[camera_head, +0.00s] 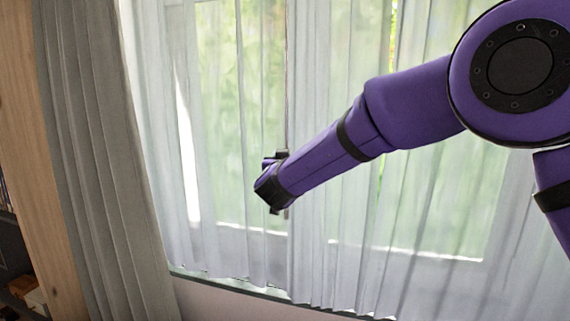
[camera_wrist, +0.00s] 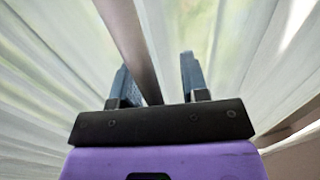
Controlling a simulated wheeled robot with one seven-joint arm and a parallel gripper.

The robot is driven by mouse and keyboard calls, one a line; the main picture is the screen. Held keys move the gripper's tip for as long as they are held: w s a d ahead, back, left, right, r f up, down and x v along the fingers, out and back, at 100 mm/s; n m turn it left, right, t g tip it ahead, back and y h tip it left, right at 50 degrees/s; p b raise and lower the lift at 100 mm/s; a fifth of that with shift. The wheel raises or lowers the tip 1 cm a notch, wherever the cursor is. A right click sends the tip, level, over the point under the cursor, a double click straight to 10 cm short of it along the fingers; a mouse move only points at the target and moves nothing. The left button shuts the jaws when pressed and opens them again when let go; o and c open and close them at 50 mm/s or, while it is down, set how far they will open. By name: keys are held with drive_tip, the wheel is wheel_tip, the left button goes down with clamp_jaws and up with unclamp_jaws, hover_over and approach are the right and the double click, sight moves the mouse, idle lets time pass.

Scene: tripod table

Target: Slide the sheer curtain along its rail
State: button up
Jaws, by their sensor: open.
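The sheer curtain (camera_head: 340,240) hangs in pale folds across the window, and its folds also fill the wrist view (camera_wrist: 60,75). A thin vertical strip or rod (camera_head: 287,100) runs down the curtain near my gripper (camera_head: 270,180). In the wrist view this grey-brown rod (camera_wrist: 128,35) passes between the two spread fingers of my gripper (camera_wrist: 154,68). The fingers are open, with space beside the rod; I cannot tell whether either touches it. In the head view the fingertips are mostly hidden by my wrist. The rail is out of view.
A heavy grey curtain (camera_head: 95,160) hangs at the left, beside a wooden upright (camera_head: 35,130). Dark shelves with small objects stand at the lower left. The window sill edge (camera_head: 235,287) runs below the sheer curtain. My arm crosses the right side.

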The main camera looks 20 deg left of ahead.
drive_tip(key=v, duration=1)
drive_tip(key=shift+s, duration=0.3)
drive_tip(key=shift+d, duration=0.15)
drive_tip(key=w+d+r+n+g+y, duration=0.1)
drive_tip(key=d+r, duration=0.3)
drive_tip(key=d, duration=0.3)
drive_tip(key=d+r+g+y, duration=0.2)
drive_tip(key=d+r, duration=0.2)
drive_tip(key=d, duration=0.2)
drive_tip(key=s+d+r+g, duration=0.15)
drive_tip(key=s+d, duration=0.25)
drive_tip(key=d, duration=1)
drive_tip(key=s+d+f+m+g+h, duration=0.1)
drive_tip(key=s+d+f+g+h, duration=0.2)
drive_tip(key=s+d, duration=0.9)
drive_tip(key=s+d+f+m+g+h, duration=0.2)
drive_tip(key=s+d+f+g+h, duration=0.2)
drive_tip(key=s+d, duration=0.9)
wheel_tip(320, 180, down, 2)
drive_tip(key=shift+s+f+m+g, duration=0.1)
drive_tip(key=shift+s+m+g, duration=0.2)
drive_tip(key=shift+s+g, duration=0.15)
drive_tip(key=shift+w, duration=0.1)
